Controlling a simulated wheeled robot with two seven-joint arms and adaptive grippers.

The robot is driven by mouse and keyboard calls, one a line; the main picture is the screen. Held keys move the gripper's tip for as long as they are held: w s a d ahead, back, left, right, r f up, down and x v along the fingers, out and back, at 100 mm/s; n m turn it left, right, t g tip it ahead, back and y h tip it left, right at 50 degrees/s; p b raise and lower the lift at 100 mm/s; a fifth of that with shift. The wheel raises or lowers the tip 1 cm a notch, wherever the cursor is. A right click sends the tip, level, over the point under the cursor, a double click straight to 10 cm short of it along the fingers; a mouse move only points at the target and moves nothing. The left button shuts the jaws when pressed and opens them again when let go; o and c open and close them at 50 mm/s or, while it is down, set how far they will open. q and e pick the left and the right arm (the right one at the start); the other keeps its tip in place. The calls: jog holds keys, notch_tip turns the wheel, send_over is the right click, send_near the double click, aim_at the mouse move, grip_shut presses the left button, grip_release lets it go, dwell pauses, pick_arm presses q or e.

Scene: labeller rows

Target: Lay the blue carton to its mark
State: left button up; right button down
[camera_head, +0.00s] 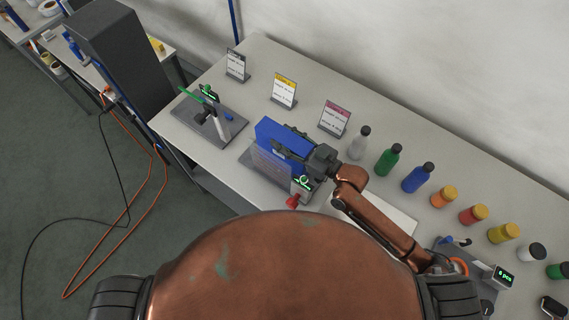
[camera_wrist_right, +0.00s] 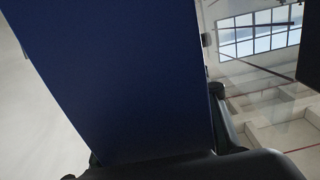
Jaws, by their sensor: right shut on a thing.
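The blue carton (camera_head: 283,138) is upright over the left middle of the long table, above a grey plate (camera_head: 256,160). I cannot tell whether it touches the plate. My right gripper (camera_head: 309,158) is shut on the carton at its right side. In the right wrist view the carton (camera_wrist_right: 120,75) fills much of the picture, rising from my dark gripper (camera_wrist_right: 155,160) at the bottom edge. I cannot make out a mark for the carton. My left gripper is not in view.
A labeller stand (camera_head: 217,120) with a green rod is to the left. Sign cards (camera_head: 284,91) stand along the back. Several bottles (camera_head: 388,159) and jars (camera_head: 473,214) run to the right. A red knob (camera_head: 293,202) is by the front edge. A white sheet (camera_head: 397,217) lies near my right arm.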

aim_at(310, 154)
jog(key=c, duration=1)
grip_release()
jog(key=shift+f, duration=0.15)
jog(key=shift+d, duration=0.1)
jog(key=v, duration=1.2)
